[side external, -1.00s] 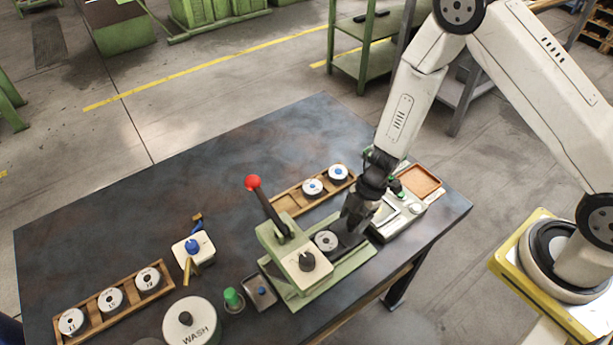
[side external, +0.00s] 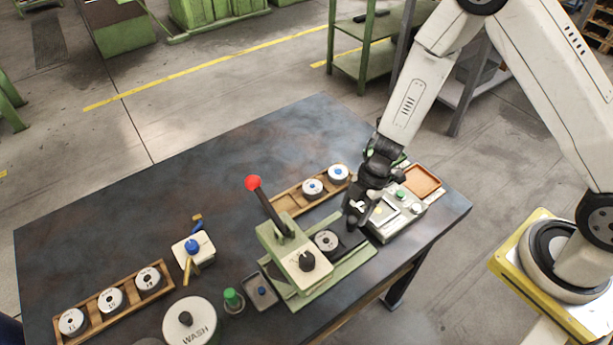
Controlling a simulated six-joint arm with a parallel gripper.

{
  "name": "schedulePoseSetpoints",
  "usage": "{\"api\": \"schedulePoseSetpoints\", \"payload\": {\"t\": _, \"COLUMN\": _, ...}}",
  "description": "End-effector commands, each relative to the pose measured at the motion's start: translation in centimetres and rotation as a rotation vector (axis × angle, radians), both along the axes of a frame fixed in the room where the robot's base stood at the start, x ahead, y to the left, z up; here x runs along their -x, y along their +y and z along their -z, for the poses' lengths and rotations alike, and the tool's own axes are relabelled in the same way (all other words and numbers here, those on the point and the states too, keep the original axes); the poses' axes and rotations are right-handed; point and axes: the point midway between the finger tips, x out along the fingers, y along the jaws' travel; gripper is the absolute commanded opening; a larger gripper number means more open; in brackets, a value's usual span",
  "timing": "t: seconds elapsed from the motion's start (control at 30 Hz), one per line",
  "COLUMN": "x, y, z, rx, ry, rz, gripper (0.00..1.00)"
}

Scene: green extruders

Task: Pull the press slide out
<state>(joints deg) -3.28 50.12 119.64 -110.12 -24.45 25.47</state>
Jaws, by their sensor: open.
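The green press (side external: 285,250) stands on the dark table, with a red-knobbed lever (side external: 253,183) tilted up and a black knob (side external: 306,261) on its front block. The press slide (side external: 345,243) is a dark piece on the green bed, to the right of the block. A round white-topped, dark-sided piece (side external: 326,241) sits on it, clear of the block. My gripper (side external: 353,222) is open, above the right end of the slide. Its fingers partly hide that end, and I cannot tell whether they touch it.
A wooden rack (side external: 290,203) with white-topped pieces lies behind the press. A WASH pot (side external: 190,322) and green-capped bottle (side external: 232,300) stand front left. The table's back left is clear.

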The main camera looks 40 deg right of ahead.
Motion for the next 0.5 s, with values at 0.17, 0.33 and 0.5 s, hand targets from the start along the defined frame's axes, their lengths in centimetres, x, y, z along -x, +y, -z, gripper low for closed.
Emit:
{"api": "schedulePoseSetpoints", "payload": {"t": 0.17, "x": -0.1, "y": 0.0, "z": -1.3, "rx": 0.0, "ry": -0.002, "rz": 0.0, "gripper": 0.71}}
{"api": "schedulePoseSetpoints", "payload": {"t": 0.33, "x": -0.1, "y": 0.0, "z": -2.5, "rx": -0.001, "ry": -0.002, "rz": 0.0, "gripper": 0.71}}
{"api": "schedulePoseSetpoints", "payload": {"t": 0.5, "x": 0.0, "y": 0.0, "z": -3.3, "rx": 0.0, "ry": -0.001, "rz": 0.0, "gripper": 0.71}}
